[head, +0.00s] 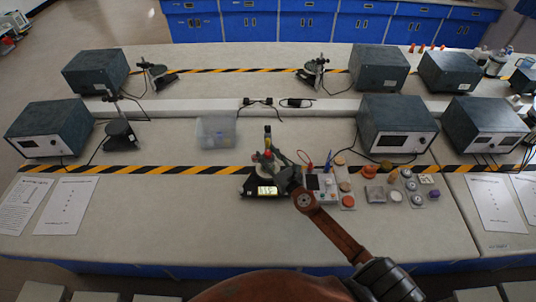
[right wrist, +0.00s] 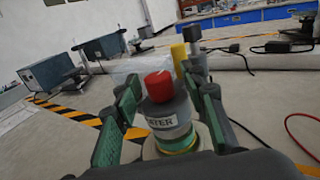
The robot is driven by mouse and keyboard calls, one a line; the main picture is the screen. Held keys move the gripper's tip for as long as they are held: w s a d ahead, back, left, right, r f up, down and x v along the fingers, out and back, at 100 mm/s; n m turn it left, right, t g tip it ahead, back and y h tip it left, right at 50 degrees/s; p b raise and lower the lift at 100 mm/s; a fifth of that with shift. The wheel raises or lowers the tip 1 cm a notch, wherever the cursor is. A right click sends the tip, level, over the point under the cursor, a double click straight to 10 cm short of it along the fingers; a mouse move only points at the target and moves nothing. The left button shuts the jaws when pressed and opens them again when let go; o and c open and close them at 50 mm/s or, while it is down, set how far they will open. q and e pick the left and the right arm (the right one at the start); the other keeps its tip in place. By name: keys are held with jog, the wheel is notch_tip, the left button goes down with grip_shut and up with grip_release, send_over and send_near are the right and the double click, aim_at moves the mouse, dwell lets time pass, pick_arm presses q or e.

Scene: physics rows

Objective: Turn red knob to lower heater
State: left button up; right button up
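The red knob (right wrist: 159,86) sits on top of a grey cylinder (right wrist: 168,113) with a white label, partly readable as "ATER". My right gripper (right wrist: 166,97) is open, with its green-padded fingers on either side of the knob and cylinder. Gaps show between the pads and the knob, so it is not gripped. In the head view my right gripper (head: 270,162) is over a small dark device with a lit display (head: 267,190); it hides much of the device, and the knob is too small to tell there. My left gripper is not in view.
A clear plastic box (head: 216,132) stands behind and left of the device. Right of it are a white panel with leads (head: 321,187) and several small parts. Grey instrument boxes (head: 396,127) stand farther back. The bench's left front is clear except for paper sheets (head: 60,205).

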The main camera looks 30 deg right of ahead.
jog(key=shift+c, duration=0.3)
grip_shut()
